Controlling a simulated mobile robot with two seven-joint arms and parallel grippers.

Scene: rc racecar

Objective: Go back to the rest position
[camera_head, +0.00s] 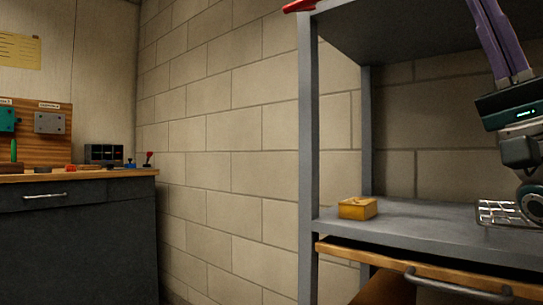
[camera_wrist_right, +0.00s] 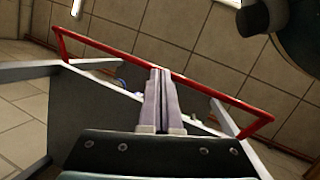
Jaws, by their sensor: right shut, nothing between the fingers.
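My right gripper (camera_head: 497,40) is at the upper right of the head view, in front of a grey metal shelf unit (camera_head: 307,150). Its purple-grey fingers point up and run out of the top of the picture. In the right wrist view the two fingers of the gripper (camera_wrist_right: 158,72) lie together, shut and empty. A red bar (camera_wrist_right: 100,48) crosses behind the fingertips there; I cannot tell whether they touch it. My left gripper is in neither view.
A small yellow box (camera_head: 358,208) and a wire basket (camera_head: 492,210) sit on the shelf board. Below it is a wooden-edged part with a metal handle (camera_head: 455,287). A dark workbench (camera_head: 80,235) with small items stands at left. Tan block wall lies between.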

